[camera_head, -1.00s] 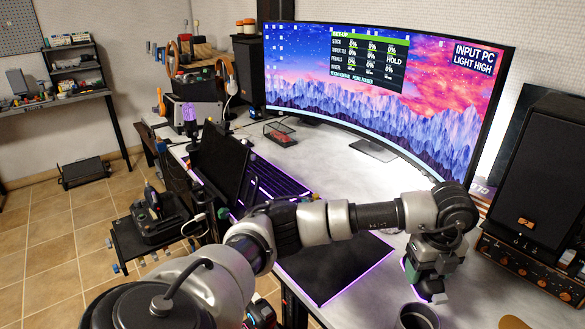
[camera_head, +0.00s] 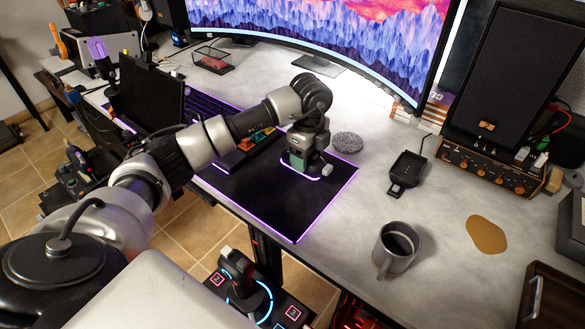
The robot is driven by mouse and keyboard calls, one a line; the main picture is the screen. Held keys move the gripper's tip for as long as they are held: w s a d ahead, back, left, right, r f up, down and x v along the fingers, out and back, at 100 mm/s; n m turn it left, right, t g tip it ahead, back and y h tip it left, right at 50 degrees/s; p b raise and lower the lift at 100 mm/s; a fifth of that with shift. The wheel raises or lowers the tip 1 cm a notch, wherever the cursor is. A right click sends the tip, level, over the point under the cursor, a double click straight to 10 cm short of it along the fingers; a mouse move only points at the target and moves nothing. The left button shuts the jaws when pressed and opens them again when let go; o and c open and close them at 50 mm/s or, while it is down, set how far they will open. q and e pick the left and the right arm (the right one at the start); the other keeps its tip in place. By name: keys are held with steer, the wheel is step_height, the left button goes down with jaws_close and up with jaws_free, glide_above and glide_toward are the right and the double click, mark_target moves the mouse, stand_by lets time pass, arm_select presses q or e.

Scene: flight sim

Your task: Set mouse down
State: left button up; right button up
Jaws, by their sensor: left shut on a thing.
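My left gripper (camera_head: 308,168) points down over the black mouse pad (camera_head: 285,208), near its back right part. It is shut on the mouse, which is mostly hidden by the fingers. A thin pale purple glow (camera_head: 299,176) shows at the base of the gripper, low over the pad. I cannot tell whether the mouse touches the pad. The pad has a glowing purple edge, and its front part is bare. My right gripper is not in view.
A black dock-like device (camera_head: 407,170) lies right of the pad. A grey mug (camera_head: 397,248) with dark contents stands in front of it. A round grey coaster (camera_head: 348,142) lies behind the pad. A tan coaster (camera_head: 487,234) and a speaker (camera_head: 514,95) are at the right.

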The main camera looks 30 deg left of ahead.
mark_target(294, 181)
arm_select(q)
steer(key=a, duration=0.1)
steer(key=a+f, duration=0.2)
steer(key=shift+s+a, duration=0.15)
steer(key=shift+s, duration=0.2)
steer(key=shift+f, duration=2.05)
steer(key=shift+f, duration=0.2)
steer(key=o, duration=1)
steer(key=shift+c, duration=0.2)
steer(key=shift+r, duration=0.1)
step_height(294, 181, up, 12)
steer(key=shift+r, duration=0.15)
